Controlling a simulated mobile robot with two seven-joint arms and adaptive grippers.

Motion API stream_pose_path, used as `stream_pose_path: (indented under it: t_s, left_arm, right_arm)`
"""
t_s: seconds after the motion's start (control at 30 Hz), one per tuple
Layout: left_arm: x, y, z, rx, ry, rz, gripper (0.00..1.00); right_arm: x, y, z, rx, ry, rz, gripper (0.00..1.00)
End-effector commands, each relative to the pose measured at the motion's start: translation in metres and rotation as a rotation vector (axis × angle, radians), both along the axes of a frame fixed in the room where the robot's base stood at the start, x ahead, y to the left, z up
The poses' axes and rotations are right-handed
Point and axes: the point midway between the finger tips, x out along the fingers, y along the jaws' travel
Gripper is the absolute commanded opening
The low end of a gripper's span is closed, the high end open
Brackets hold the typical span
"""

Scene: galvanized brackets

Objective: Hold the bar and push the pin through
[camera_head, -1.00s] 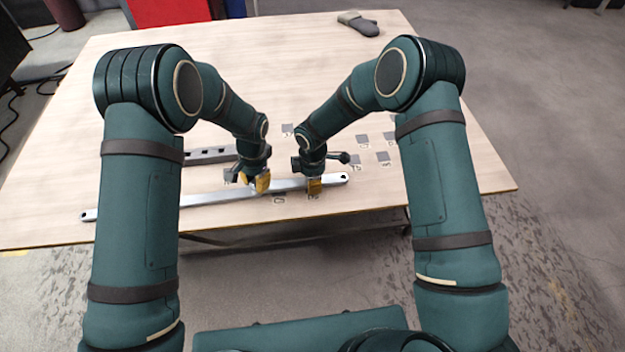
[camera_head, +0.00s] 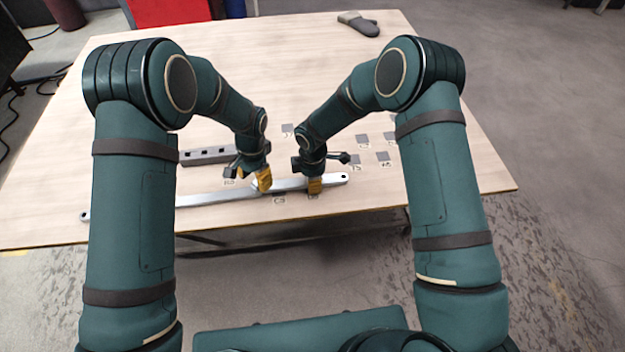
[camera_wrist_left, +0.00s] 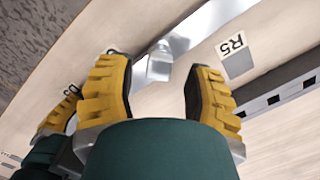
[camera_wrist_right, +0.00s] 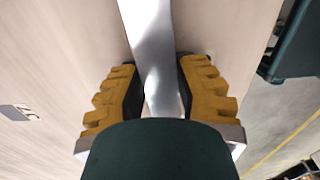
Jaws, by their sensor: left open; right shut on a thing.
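A long silvery bar (camera_head: 205,198) lies near the table's front edge, slanting up to the right, with a hole at each visible end. My right gripper (camera_head: 315,186) is shut on the bar near its right end; in the right wrist view the bar (camera_wrist_right: 152,45) runs between its yellow fingers. A small square-topped metal piece (camera_wrist_left: 160,62), perhaps the pin, shows at the bar in the left wrist view. My left gripper (camera_head: 264,181) is open, with this piece ahead of the gap between its fingers. I cannot tell how deep the piece sits.
A dark slotted rail (camera_head: 208,155) lies behind the bar on the left. Small grey labelled squares dot the wooden table (camera_head: 280,60), one marked R5 (camera_wrist_left: 237,58). A dark glove-like item (camera_head: 358,23) lies at the far edge. The middle back is clear.

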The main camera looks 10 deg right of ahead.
Motion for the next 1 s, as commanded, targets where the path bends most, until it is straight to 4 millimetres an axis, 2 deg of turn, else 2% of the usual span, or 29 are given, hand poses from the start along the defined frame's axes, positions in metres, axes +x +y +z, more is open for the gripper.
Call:
stream_pose_path:
  t_s: [0.5, 0.9, 0.93, 1.0]
  left_arm:
    - [0.0, 0.0, 0.037, 0.0, -0.001, 0.0, 0.52]
    - [0.0, 0.0, 0.044, 0.0, 0.0, 0.0, 0.52]
    - [0.0, 0.0, 0.044, 0.0, 0.0, 0.0, 0.52]
    - [0.0, 0.0, 0.044, 0.0, 0.0, 0.0, 0.52]
  right_arm:
    - [-0.003, 0.0, -0.003, -0.001, 0.007, 0.001, 0.0]
    - [-0.003, 0.0, -0.003, -0.001, 0.007, 0.001, 0.0]
    - [-0.003, 0.0, -0.002, -0.001, 0.007, 0.001, 0.45]
    - [-0.002, 0.0, -0.002, -0.001, 0.006, 0.001, 0.62]
